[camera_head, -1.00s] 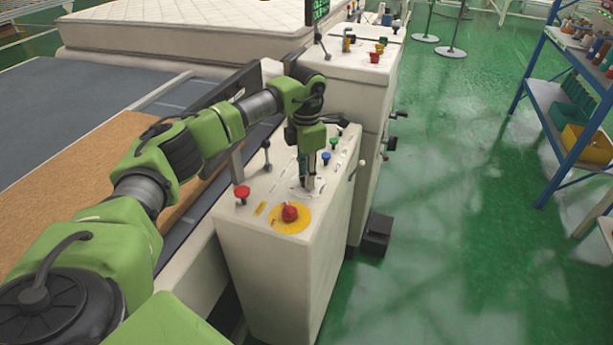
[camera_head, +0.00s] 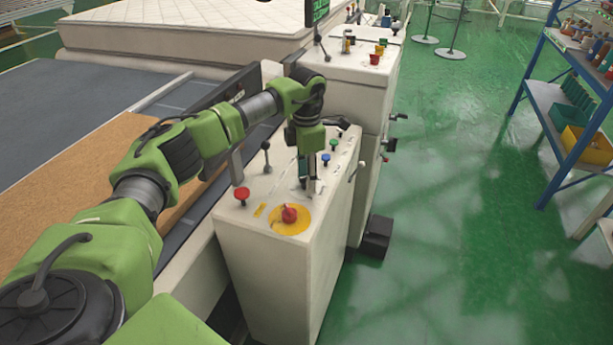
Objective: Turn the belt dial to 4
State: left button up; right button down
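My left arm reaches from the lower left over the white control box. My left gripper (camera_head: 308,184) points down at the top of the control box (camera_head: 268,275), between the red emergency button (camera_head: 289,214) on its yellow disc and the blue button (camera_head: 326,158). The belt dial cannot be made out; the gripper covers that part of the panel. Whether the fingers are open or closed on something is too small to tell. My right gripper is not in view.
A red knob (camera_head: 242,193), a black lever (camera_head: 266,156) and a green button (camera_head: 333,145) stand on the panel. A taller white cabinet (camera_head: 345,85) is behind. The mattress (camera_head: 190,30) lies at the back left.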

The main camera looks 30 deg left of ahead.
pick_arm(q)
notch_tip(320, 180, up, 12)
dwell(0.6)
